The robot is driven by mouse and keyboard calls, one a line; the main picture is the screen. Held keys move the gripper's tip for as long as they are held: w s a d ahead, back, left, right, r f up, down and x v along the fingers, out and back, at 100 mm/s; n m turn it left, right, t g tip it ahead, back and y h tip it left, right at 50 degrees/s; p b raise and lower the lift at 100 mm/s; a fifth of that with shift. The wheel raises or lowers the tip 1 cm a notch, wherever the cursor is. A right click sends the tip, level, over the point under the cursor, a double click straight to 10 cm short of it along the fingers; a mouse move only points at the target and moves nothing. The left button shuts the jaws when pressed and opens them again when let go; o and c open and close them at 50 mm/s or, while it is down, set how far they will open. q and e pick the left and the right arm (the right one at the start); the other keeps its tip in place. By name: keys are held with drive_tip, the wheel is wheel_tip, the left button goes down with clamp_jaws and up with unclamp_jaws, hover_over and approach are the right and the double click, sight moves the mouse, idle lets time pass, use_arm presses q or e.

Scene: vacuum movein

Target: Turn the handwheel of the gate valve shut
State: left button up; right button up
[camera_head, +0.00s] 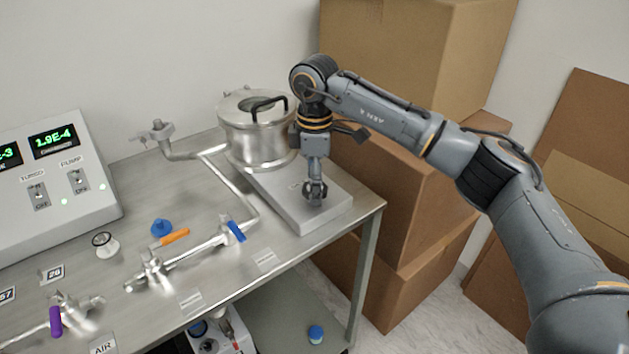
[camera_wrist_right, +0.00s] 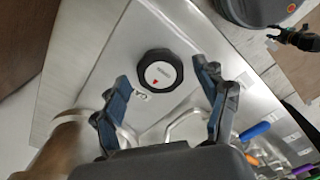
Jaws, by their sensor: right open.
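The gate valve's handwheel (camera_wrist_right: 160,74) shows in the right wrist view as a dark round knob with a white face and a small red mark. It sits on the pale flat valve plate (camera_head: 288,222) at the table's right end. My right gripper (camera_head: 315,196) points down over this plate in the head view and hides the handwheel there. In the wrist view its two fingers (camera_wrist_right: 161,72) are spread, one on each side of the handwheel. I cannot tell whether they touch it. A dark shape at the upper right looks like my left gripper (camera_wrist_right: 284,38), small and unclear.
A lidded steel chamber (camera_head: 258,140) stands just behind the plate. Pipes with a blue lever (camera_head: 236,231), an orange lever (camera_head: 175,237) and a purple lever (camera_head: 56,321) lie to the left. A display unit (camera_head: 55,170) stands at the far left. Cardboard boxes (camera_head: 410,50) crowd the right.

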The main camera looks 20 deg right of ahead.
drive_tip(key=shift+r, duration=0.2)
wheel_tip(320, 180, up, 12)
drive_tip(key=shift+f, duration=0.2)
idle(0.4)
